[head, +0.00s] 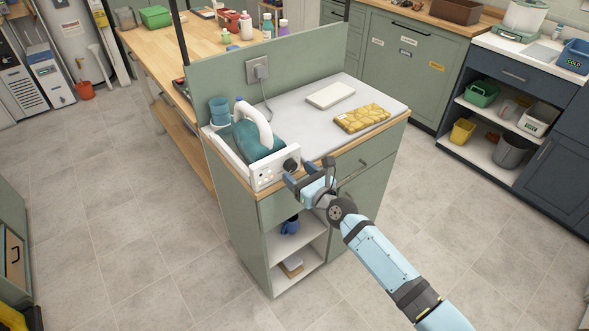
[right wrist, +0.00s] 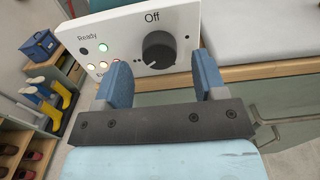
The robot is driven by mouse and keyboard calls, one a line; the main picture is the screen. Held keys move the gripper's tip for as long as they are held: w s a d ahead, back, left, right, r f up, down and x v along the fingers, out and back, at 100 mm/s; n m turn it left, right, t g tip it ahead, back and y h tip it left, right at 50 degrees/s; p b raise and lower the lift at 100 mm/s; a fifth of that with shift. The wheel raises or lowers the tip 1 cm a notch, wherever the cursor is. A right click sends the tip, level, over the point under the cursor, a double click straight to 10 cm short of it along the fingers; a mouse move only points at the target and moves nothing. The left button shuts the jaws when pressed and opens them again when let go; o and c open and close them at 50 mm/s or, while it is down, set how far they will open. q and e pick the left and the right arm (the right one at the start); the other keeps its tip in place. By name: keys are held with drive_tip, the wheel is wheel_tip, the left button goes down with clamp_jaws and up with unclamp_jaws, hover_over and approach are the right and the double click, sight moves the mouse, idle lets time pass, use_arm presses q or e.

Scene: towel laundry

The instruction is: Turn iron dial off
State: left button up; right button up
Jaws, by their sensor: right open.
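The iron's white control panel (head: 273,168) is on the front corner of the green cabinet. Its black dial (head: 291,165) also shows in the right wrist view (right wrist: 158,48), below the word "Off". The iron (head: 252,133), teal with a white handle, sits behind the panel. My right gripper (head: 309,172) is open in front of the panel. In the right wrist view its two blue fingers (right wrist: 162,72) stand at the dial's lower left and lower right, with the dial between and beyond them. Contact is not visible. My left gripper is not in view.
A folded yellow patterned cloth (head: 362,118) and a white slab (head: 330,95) lie on the white top (head: 300,113). A green upright board (head: 310,62) closes the back. The floor around the cabinet is clear.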

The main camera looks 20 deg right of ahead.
drive_tip(key=shift+x, duration=1.1)
drive_tip(key=c, duration=0.9)
